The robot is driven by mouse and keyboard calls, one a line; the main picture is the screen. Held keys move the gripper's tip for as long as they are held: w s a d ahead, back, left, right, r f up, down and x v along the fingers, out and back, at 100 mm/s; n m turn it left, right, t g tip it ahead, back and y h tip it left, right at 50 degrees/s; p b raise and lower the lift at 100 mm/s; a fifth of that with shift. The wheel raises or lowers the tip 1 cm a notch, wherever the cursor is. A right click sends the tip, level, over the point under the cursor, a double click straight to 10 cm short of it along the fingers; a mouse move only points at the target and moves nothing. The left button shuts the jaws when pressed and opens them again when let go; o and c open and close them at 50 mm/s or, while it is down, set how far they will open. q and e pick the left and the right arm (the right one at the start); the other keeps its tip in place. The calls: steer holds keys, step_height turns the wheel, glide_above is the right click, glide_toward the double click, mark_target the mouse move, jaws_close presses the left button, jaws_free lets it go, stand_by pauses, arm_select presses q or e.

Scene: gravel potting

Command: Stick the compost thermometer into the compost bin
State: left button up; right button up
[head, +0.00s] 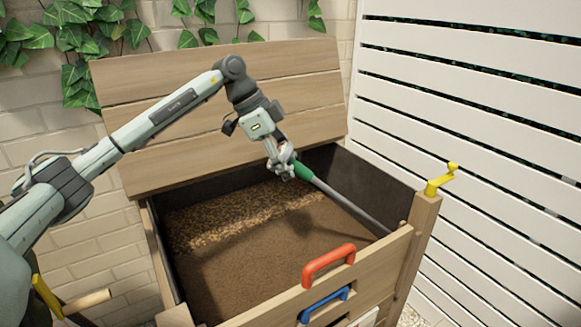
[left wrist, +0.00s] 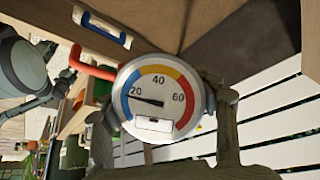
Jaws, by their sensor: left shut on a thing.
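The compost bin (head: 164,262) is a wooden box with dark inner walls, its lid open against the wall. Brown compost (head: 255,240) lies inside, with a coarser, lighter band towards the back. My left gripper (head: 284,168) is shut on the compost thermometer (head: 342,201), near its green collar, above the compost. The metal probe slants down to the right towards the bin's front right part; it looks tilted far from upright. I cannot tell whether its tip touches anything. In the left wrist view the round dial (left wrist: 160,98) sits between the fingers. My right gripper is not seen.
The open plank lid (head: 220,100) stands behind the bin. A red handle (head: 328,262) and a blue handle (head: 324,305) are on the front boards. A yellow latch (head: 442,180) tops the right front post. A white slatted fence (head: 480,130) closes the right side.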

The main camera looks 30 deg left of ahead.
mark_target(291, 144)
arm_select(q)
steer(key=shift+r, duration=7.55)
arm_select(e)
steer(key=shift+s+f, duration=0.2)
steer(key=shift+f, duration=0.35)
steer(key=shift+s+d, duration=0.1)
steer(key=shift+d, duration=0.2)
